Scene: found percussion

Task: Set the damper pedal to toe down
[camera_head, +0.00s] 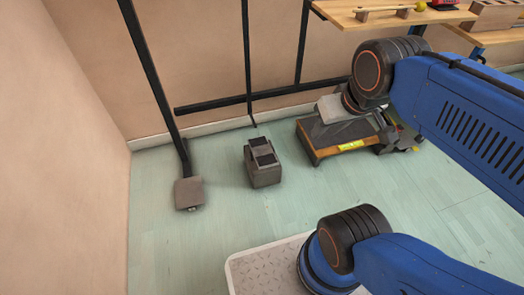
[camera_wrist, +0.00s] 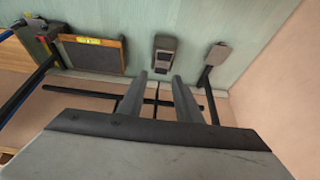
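A grey-brown block (camera_head: 265,176) with two black pads on its sloped top stands on the floor against a thin black rod; it looks like the damper pedal. In the wrist view the same pedal (camera_wrist: 163,55) shows beyond my fingertips, seen from above. Its two pads seem set at different tilts, but I cannot tell which end is down. My gripper (camera_wrist: 159,78) is open, its two grey fingers apart with nothing between them. In the head view my gripper body (camera_head: 332,109) is above and right of the pedal; its fingers cannot be made out. It is not touching the pedal.
A grey square plate (camera_head: 189,192) sits at the foot of a black post left of the pedal. A wood-edged dark panel (camera_head: 345,133) with a yellow label is at right. Black bars (camera_head: 255,97) run along the wall. The floor around the pedal's front is clear.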

